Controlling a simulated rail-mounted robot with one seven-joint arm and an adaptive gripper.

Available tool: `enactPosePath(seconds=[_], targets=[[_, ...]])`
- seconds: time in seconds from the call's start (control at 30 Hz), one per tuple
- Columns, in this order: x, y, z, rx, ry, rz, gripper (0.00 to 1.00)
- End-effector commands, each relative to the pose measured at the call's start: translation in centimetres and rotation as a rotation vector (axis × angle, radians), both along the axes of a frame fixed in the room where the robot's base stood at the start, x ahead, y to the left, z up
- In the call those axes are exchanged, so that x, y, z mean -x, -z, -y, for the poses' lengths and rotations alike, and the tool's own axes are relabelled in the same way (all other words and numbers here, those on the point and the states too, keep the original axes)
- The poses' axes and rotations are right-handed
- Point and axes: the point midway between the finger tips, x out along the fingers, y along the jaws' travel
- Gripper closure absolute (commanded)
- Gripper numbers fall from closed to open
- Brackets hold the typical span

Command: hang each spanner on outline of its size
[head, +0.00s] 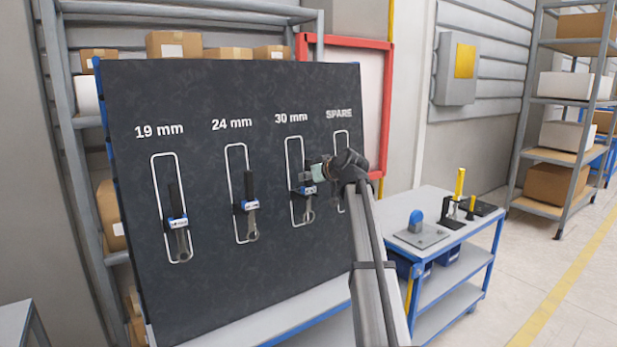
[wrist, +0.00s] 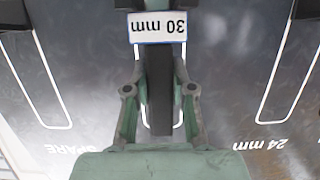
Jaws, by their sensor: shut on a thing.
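A black board (head: 120,100) carries white outlines marked 19 mm, 24 mm, 30 mm and SPARE. A spanner (head: 178,222) with a black handle and a blue-white tag is in the 19 mm outline (head: 155,190). Another spanner (head: 251,212) is in the 24 mm outline (head: 229,170). My gripper (head: 312,172) is at the 30 mm outline (head: 288,160), shut on the black handle of the 30 mm spanner (head: 308,210). In the wrist view the handle (wrist: 158,95) is between the fingers (wrist: 160,80), and its tag (wrist: 158,27) reads 30 mm upside down. Its support is hidden.
The SPARE outline (head: 346,140) is partly hidden by my arm. A blue-framed cart (head: 470,240) with a blue-knobbed fixture (head: 416,222) and yellow-handled items (head: 460,185) stands right of the board. Shelves with boxes are behind and at the far right.

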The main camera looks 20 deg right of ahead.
Motion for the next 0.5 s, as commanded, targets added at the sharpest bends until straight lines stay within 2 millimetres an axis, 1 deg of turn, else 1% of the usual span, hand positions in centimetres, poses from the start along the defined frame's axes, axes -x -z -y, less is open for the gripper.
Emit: enactPosePath(seconds=[0.3, 0.33, 0.37, 0.4, 0.5], targets=[[-0.01, 0.4, 0.0, 0.0, 0.0, 0.002, 1.0], [-0.01, 0.39, 0.0, 0.0, 0.0, 0.002, 0.73], [-0.01, 0.37, 0.0, 0.0, 0.0, 0.001, 0.62], [0.0, 0.38, 0.0, 0.0, 0.0, 0.001, 0.48], [0.0, 0.4, 0.0, 0.0, 0.0, 0.001, 0.47]])
